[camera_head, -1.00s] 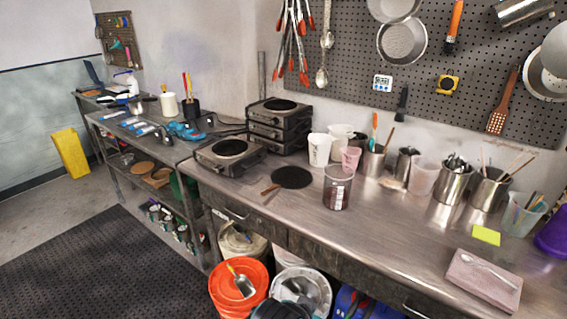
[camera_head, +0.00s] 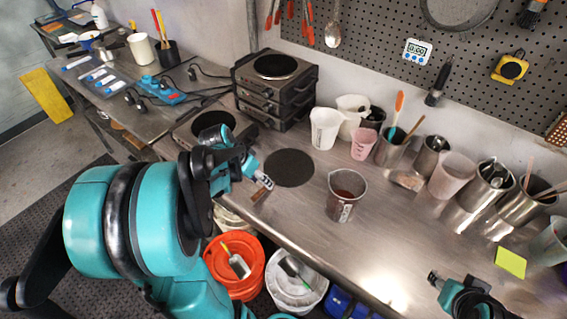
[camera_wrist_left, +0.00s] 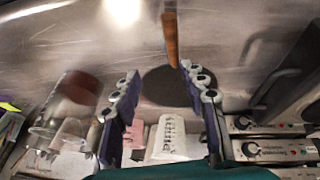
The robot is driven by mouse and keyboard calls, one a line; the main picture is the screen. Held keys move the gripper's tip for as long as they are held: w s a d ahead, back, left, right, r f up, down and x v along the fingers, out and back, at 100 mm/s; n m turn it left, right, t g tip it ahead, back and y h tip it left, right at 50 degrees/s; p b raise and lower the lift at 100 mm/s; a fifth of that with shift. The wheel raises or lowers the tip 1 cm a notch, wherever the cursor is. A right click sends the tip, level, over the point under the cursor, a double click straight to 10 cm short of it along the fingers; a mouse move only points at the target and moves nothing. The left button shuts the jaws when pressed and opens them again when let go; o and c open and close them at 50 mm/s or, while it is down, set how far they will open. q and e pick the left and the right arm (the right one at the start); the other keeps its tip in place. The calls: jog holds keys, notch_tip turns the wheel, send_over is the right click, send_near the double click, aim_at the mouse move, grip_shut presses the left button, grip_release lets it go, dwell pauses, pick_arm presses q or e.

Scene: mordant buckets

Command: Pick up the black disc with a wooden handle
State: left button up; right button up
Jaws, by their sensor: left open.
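The black disc (camera_head: 290,168) lies flat on the steel counter, with its wooden handle (camera_head: 258,196) pointing toward the front edge. In the left wrist view the disc (camera_wrist_left: 168,88) shows between and beyond my open fingers, and the handle (camera_wrist_left: 171,42) runs up to the top of the picture. My left gripper (camera_head: 263,182) is over the handle end, beside the disc. It is open and empty; in the left wrist view its fingers (camera_wrist_left: 160,73) stand apart, the handle nearer the right one. Part of my right gripper (camera_head: 436,282) shows at the lower right; its fingers are unclear.
A clear beaker (camera_head: 346,195) stands right of the disc. Stacked hot plates (camera_head: 272,90) and white and pink cups (camera_head: 324,128) stand behind it. Another hot plate (camera_head: 190,133) is partly behind my left arm. An orange bucket (camera_head: 236,268) stands below the counter. The front middle counter is clear.

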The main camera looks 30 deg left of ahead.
pick_arm(q)
jog(key=a+f, duration=0.1)
jog(key=w+a+f, duration=0.1)
jog(key=f, duration=0.1)
jog(key=shift+a+f, duration=0.1)
jog(key=shift+a, duration=0.05)
jog(key=b+x, duration=0.1)
jog(key=x, duration=0.1)
jog(key=b+x, duration=0.1)
jog(key=x, duration=0.1)
jog(key=shift+w+d+f, duration=0.3)
pick_arm(e)
jog(key=shift+f, duration=0.65)
pick_arm(q)
jog(key=shift+r, duration=0.1)
grip_shut()
